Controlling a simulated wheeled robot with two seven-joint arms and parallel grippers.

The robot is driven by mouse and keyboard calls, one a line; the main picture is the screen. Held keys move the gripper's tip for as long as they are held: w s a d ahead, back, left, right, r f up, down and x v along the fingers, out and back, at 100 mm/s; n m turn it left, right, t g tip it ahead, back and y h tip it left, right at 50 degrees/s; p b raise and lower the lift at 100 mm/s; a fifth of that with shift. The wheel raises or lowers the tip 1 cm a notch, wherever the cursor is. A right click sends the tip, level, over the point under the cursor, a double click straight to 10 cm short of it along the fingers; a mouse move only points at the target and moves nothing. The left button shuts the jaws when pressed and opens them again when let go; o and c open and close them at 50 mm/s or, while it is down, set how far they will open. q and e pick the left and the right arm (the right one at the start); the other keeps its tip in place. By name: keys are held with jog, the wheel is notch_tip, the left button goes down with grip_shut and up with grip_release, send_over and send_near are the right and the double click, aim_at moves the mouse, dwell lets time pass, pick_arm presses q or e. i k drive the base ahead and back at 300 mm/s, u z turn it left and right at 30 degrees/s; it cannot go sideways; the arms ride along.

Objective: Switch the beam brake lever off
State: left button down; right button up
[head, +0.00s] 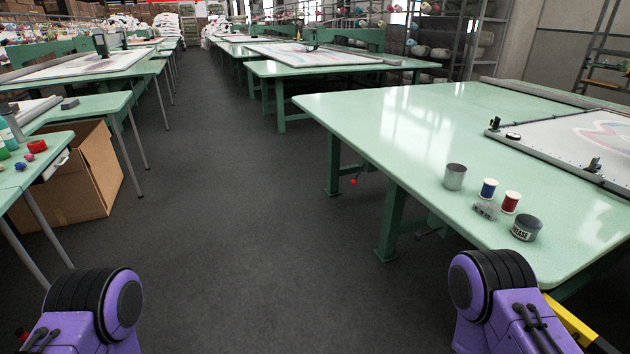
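A small lever with a red knob (353,182) hangs under the near green table (400,135), by its left legs. It may be the beam brake lever, but it is too small to tell its setting. A dark fitting (430,233) also shows under this table, closer to me; its shape is unclear. Only purple and black parts of my two arms show, at the bottom left and bottom right. Both grippers are out of view, and neither arm is near the red knob.
A grey tin (454,177), blue spool (488,189), red spool (511,202) and grease tub (526,228) stand near the table's front edge. A white framed cloth (580,145) lies behind them. A cardboard box (75,175) sits at left. The grey floor aisle (240,200) is clear.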

aim_at(353, 182)
jog(key=u, duration=0.55)
jog(key=i, duration=4.55)
jog(key=z, duration=4.05)
